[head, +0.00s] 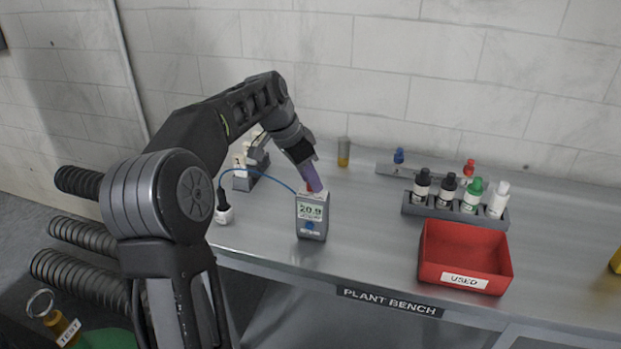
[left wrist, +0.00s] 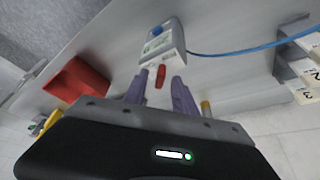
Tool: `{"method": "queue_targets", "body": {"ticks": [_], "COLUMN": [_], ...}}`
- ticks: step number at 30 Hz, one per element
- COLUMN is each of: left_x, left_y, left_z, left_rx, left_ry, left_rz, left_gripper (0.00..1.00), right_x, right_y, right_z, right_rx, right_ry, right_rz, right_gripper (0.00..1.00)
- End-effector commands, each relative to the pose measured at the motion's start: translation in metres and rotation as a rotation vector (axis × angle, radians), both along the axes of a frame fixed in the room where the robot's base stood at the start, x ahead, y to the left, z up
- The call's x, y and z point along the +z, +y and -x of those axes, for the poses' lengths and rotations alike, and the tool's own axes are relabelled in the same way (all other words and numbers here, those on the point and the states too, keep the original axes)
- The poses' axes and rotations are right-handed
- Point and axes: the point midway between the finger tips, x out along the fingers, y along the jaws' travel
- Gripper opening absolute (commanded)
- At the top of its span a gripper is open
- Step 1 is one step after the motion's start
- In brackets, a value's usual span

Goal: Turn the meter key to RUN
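The meter (head: 311,227) is a grey box standing on the bench, with a display reading 20.9 and a blue button on its front. It also shows in the left wrist view (left wrist: 172,38). Its red key (left wrist: 160,77) sticks out of its top. My left gripper (head: 314,180) points down over the meter's top. In the left wrist view its purple fingers (left wrist: 161,80) are apart, one on each side of the red key, with a gap on both sides. The RUN mark is not readable. My right gripper is not in view.
A blue cable (head: 258,175) runs from the meter to a white plug-like piece (head: 224,215). A rack (head: 455,210) of several bottles and a red USED tray (head: 465,255) stand to the right. A small amber-filled vial (head: 343,153) stands behind. The bench between meter and tray is clear.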

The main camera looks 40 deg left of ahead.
Motion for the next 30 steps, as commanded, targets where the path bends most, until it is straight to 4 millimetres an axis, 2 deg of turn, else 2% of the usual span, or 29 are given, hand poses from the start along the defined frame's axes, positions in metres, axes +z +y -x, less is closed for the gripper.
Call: {"method": "queue_targets", "body": {"ticks": [12,15,30], "left_x": [0.056,0.065,0.068], "left_y": [0.01,0.011,0.012], "left_z": [0.02,0.024,0.026], "left_rx": [0.0,0.0,0.0], "left_ry": [-0.003,-0.002,0.0], "left_rz": [-0.002,-0.002,0.0], "left_gripper": [0.33,0.33,0.33], "right_x": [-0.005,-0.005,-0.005], "right_y": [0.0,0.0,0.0], "right_z": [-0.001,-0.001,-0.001], "right_rx": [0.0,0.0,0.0], "right_ry": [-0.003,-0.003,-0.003], "right_rz": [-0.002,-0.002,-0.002], "right_gripper": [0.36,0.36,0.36]}}
